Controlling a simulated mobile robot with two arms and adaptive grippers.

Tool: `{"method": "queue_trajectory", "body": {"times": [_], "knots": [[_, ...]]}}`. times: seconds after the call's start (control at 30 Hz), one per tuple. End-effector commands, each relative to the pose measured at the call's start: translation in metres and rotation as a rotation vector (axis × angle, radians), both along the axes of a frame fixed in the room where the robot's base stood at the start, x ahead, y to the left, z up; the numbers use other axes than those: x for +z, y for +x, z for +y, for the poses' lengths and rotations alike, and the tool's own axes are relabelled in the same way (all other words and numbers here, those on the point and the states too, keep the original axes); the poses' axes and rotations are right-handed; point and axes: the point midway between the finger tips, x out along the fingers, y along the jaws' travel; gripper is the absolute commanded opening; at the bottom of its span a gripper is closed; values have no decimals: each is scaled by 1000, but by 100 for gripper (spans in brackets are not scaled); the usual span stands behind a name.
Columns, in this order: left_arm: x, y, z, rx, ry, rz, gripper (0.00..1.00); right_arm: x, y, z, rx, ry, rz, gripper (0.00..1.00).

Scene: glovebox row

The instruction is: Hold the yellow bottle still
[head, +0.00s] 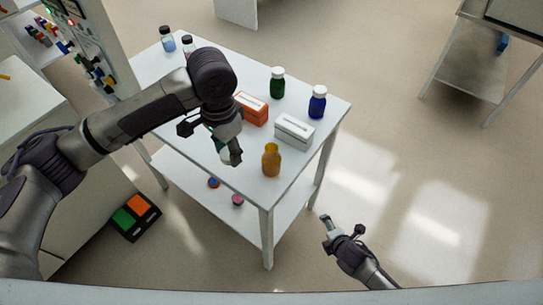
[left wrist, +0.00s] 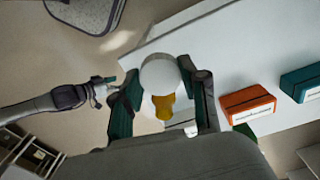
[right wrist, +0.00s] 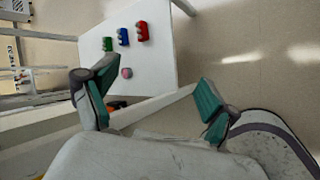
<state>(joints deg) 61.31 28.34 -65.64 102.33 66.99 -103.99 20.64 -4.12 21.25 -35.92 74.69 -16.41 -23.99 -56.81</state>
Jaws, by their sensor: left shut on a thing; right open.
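The yellow bottle (head: 271,161) stands upright near the front corner of the white table (head: 300,178); it shows no white cap, unlike the other bottles. My left gripper (head: 231,152) is to its left, apart from it, shut on a white round thing (left wrist: 160,75). I cannot tell whether this is a lid or a small container; the arm mostly hides it in the head view. The yellow bottle (left wrist: 163,106) shows beyond it in the left wrist view. My right gripper (head: 337,226) is open and empty, off the table's front right side.
An orange box (head: 252,112) and a white box (head: 294,131) lie behind the yellow bottle. A green bottle (head: 277,83) and a blue bottle (head: 317,103) stand further back. Small things lie on the lower shelf (right wrist: 160,75).

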Motion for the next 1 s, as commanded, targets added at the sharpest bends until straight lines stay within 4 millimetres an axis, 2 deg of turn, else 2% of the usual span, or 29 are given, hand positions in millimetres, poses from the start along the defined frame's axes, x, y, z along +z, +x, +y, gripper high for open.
{"method": "queue_trajectory", "body": {"times": [0.03, 0.1, 0.2, 0.3, 0.43, 0.5, 0.6, 1.0], "knots": [[9, 10, -14, -86, -1, -1, 30, 43, 20, 16, 152, -88, -89, 87], [13, 21, -30, -220, -1, 1, 30, 93, 37, 39, 363, -234, -210, 87], [17, 36, -51, -396, -1, 0, 30, 155, 46, 69, 613, -434, -370, 87], [20, 46, -68, -548, -1, 1, 30, 207, 43, 94, 806, -608, -512, 87], [24, 56, -86, -706, -1, 1, 30, 259, 31, 117, 979, -790, -659, 87], [25, 60, -91, -764, 0, 2, 30, 276, 26, 124, 1035, -860, -710, 87], [25, 62, -96, -810, -1, 1, 30, 288, 20, 130, 1077, -915, -751, 87], [25, 63, -96, -822, -1, 2, 30, 289, 21, 132, 1086, -927, -760, 87]]}}
